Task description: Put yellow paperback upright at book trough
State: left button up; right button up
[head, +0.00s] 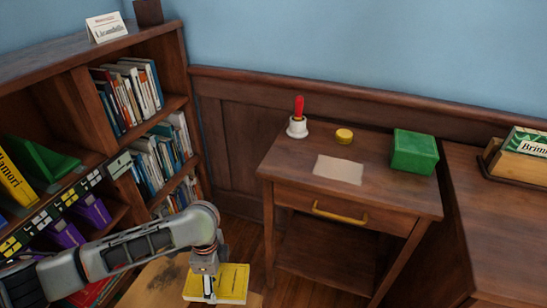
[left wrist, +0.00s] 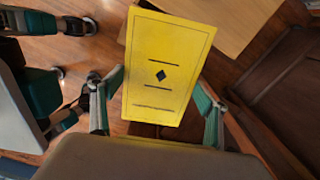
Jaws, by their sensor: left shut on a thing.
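The yellow paperback (head: 234,281) is in my left gripper (head: 208,284), low at the bottom of the head view. In the left wrist view the paperback (left wrist: 170,65) shows its cover, with a dark diamond, between the two fingers of the left gripper (left wrist: 160,90). The gripper is shut on it and holds it near its lower end. A wooden trough-like holder (head: 512,172), likely the book trough, stands on the right cabinet with a green-and-white item in it. The held paperback is far to its left and lower. My right gripper does not show.
A small wooden table (head: 379,187) holds a red-handled bell (head: 297,127), a yellow round tin (head: 344,136), a paper sheet (head: 338,170) and a green box (head: 413,151). A bookcase (head: 177,62) fills the left. A light wooden surface (head: 160,284) lies below the gripper.

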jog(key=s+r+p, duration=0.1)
jog(key=p, duration=0.2)
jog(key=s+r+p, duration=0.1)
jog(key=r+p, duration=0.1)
jog(key=p, duration=0.2)
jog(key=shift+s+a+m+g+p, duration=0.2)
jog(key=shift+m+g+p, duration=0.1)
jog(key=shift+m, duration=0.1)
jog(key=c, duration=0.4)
pick_arm(q)
jog(key=s+a+r+n, duration=0.2)
jog(key=r+n, duration=0.4)
jog(key=r, duration=0.5)
jog(key=s+a+r+n, duration=0.2)
jog(key=r+n, duration=0.4)
jog(key=r, duration=0.5)
jog(key=s+a+r+n, duration=0.2)
jog(key=a+r+n, duration=0.2)
jog(key=r, duration=0.7)
jog(key=shift+r+n, duration=0.25)
jog(key=shift+n, duration=0.95)
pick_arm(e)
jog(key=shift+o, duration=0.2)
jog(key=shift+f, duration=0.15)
